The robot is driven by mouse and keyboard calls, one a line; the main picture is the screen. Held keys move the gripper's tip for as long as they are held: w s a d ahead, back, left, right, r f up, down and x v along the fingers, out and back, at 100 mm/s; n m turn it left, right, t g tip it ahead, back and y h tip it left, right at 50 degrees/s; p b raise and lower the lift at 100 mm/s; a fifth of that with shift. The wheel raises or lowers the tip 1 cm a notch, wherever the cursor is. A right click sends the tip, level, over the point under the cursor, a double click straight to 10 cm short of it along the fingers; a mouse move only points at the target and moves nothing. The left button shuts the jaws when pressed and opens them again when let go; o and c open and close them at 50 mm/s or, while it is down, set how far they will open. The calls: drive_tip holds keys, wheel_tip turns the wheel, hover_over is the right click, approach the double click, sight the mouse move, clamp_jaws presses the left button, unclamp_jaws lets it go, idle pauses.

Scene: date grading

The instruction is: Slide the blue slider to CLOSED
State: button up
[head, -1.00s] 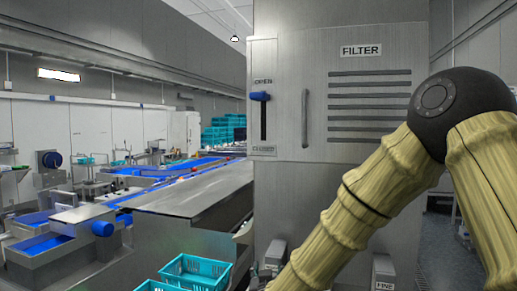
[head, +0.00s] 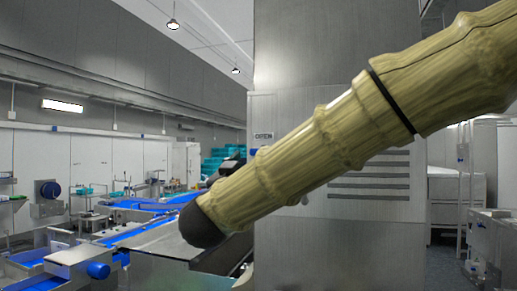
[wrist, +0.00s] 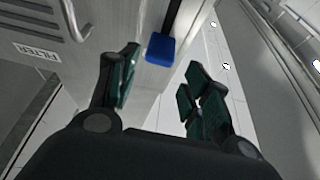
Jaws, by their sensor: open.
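The blue slider (wrist: 160,48) is a small block at the end of a dark slot (wrist: 173,14) in the metal cabinet front. In the head view my arm hides the slot; a small bit of the blue slider (head: 252,151) shows just under the OPEN label (head: 263,138). The CLOSED label is hidden. My gripper (wrist: 160,82) is open and empty in the wrist view. Its dark green-padded fingers are spread, one to each side of the slider's line, with the slider ahead between them. I see no contact. In the head view the gripper is mostly hidden behind my arm.
The grey cabinet (head: 330,60) carries dark vent slats (head: 370,186). A bar handle (wrist: 78,25) and an upside-down FILTER plate (wrist: 37,51) are left of the slider in the wrist view. Blue conveyors (head: 150,232) and teal crates (head: 212,165) stand left of the cabinet.

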drive_tip(key=p+x, duration=0.3)
drive_tip(key=x, duration=0.4)
drive_tip(key=shift+w+d+r, duration=0.1)
drive_tip(key=shift+w+r, duration=0.1)
drive_tip(key=shift+w, duration=0.1)
drive_tip(key=shift+w+d+p, duration=0.1)
drive_tip(key=shift+w+p, duration=0.3)
drive_tip(key=shift+w, duration=0.05)
